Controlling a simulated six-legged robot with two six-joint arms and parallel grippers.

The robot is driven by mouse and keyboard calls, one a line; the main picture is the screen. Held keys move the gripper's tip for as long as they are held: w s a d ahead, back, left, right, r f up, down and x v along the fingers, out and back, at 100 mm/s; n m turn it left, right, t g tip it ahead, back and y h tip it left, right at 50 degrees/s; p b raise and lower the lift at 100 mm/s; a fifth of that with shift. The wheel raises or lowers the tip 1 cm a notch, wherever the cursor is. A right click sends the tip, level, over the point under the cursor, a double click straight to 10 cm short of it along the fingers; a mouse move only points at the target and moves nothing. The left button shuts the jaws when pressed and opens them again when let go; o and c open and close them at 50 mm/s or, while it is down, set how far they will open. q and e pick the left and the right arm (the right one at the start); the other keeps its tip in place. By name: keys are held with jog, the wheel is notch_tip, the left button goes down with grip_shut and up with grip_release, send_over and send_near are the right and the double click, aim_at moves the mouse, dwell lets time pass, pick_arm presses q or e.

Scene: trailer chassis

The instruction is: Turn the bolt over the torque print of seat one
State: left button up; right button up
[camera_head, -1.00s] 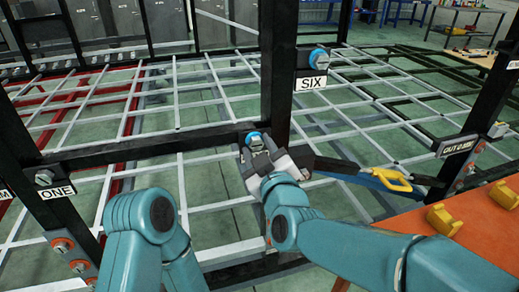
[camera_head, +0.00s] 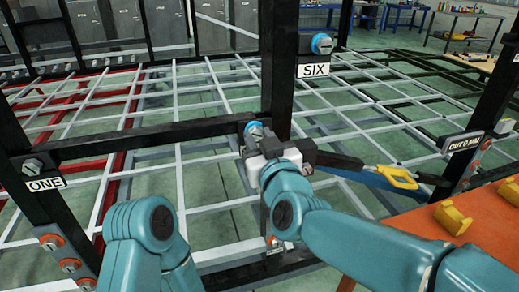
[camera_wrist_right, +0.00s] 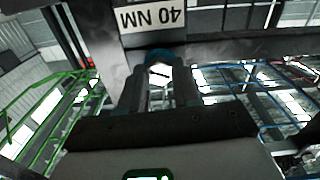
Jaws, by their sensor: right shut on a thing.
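My right gripper (camera_head: 258,138) is at a bolt (camera_head: 256,128) with a blue ring, on the dark post where the horizontal bar meets it. In the right wrist view the fingers (camera_wrist_right: 161,88) are shut on either side of the bright hex head (camera_wrist_right: 159,74), with the blue ring behind it. A white plate reading "40 NM" (camera_wrist_right: 153,17) shows upside down beside this bolt. The plate marked ONE (camera_head: 45,184) is on the left post, with a grey bolt (camera_head: 32,164) just above it. My left arm shows at lower left; its gripper is out of view.
The plate SIX (camera_head: 313,71) sits below another blue-ringed bolt (camera_head: 322,44) higher on the same post. A yellow-handled tool (camera_head: 397,177) lies right of my gripper. An orange surface (camera_head: 470,235) with yellow blocks stands at lower right.

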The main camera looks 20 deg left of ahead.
jog(key=m+b, duration=0.1)
jog(key=m, duration=0.1)
jog(key=m+b, duration=0.2)
jog(key=shift+f+m, duration=0.2)
jog(key=shift+m, duration=0.1)
jog(key=m+b, duration=0.2)
jog(key=m, duration=0.2)
jog(key=shift+a+m, duration=0.1)
jog(key=shift+m, duration=0.2)
jog(key=m+b, duration=0.2)
jog(key=m, duration=0.3)
jog(key=shift+b, duration=0.3)
jog(key=m+b, duration=0.2)
jog(key=m, duration=0.3)
jog(key=shift+m, duration=0.4)
jog(key=m+b, duration=0.1)
jog(key=m, duration=0.4)
jog(key=m+b, duration=0.2)
jog(key=m, duration=0.4)
jog(key=shift+m, duration=0.4)
jog(key=m+b, duration=0.1)
jog(key=m, duration=0.4)
jog(key=m+b, duration=0.1)
jog(key=m, duration=0.4)
jog(key=shift+r+m, duration=0.1)
jog(key=shift+m, duration=0.3)
